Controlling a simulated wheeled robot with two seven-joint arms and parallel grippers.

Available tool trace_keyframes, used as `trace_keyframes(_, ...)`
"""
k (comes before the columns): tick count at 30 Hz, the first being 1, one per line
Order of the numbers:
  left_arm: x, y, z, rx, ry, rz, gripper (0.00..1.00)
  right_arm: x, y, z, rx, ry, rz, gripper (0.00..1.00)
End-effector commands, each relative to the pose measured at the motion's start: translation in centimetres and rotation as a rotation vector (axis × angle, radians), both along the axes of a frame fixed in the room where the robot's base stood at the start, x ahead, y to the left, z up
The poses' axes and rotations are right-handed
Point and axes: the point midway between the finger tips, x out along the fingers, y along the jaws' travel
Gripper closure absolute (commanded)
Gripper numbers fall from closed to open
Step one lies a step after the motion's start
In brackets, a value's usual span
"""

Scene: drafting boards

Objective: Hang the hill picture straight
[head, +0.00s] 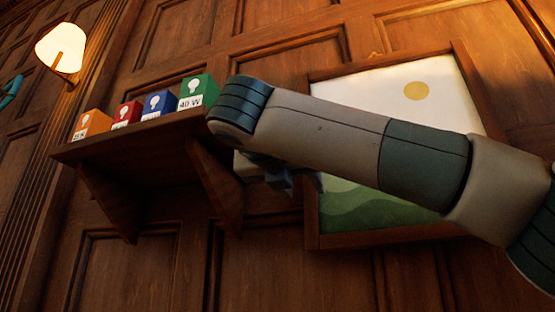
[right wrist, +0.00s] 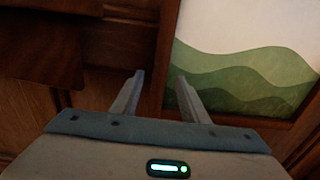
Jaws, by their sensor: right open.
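The hill picture (head: 375,212) hangs on the panelled wall in a brown wooden frame, with green hills and a yellow sun on a pale sky. My right arm crosses it in the head view and hides its middle. Its lower left part shows in the right wrist view (right wrist: 235,75). My right gripper (head: 305,183) is at the frame's left side, partly hidden behind my arm. In the right wrist view its fingers (right wrist: 160,80) are open and empty, with the frame's left bar seen between them. I cannot tell whether they touch it. My left gripper is not in view.
A wooden shelf (head: 130,138) on brackets is left of the picture, close to my right wrist. It bears orange (head: 92,124), red (head: 127,114), blue (head: 159,104) and green (head: 197,91) bulb boxes. A lit wall lamp (head: 61,48) is at upper left.

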Motion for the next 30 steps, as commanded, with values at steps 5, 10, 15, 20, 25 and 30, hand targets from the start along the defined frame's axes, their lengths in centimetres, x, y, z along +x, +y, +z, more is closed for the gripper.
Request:
trace_keyframes(5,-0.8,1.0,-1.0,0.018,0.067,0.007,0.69,-3.3,1.6,-0.2,-0.001,-0.004,0.002,0.59)
trace_keyframes(10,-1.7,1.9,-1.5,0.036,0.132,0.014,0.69,-6.5,3.1,-0.2,0.0,-0.004,0.001,0.59)
trace_keyframes(15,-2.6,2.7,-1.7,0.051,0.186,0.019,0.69,-9.4,4.5,-0.2,0.0,-0.002,0.001,0.59)
trace_keyframes(20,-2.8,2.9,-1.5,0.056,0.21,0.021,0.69,-11.3,5.4,-0.1,0.0,-0.002,-0.001,0.59)
trace_keyframes(25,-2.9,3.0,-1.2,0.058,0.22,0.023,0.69,-12.3,5.9,0.0,0.001,0.0,-0.001,0.59)
trace_keyframes(30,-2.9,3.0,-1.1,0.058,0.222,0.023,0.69,-12.5,6.0,0.0,0.001,0.0,-0.001,0.59)
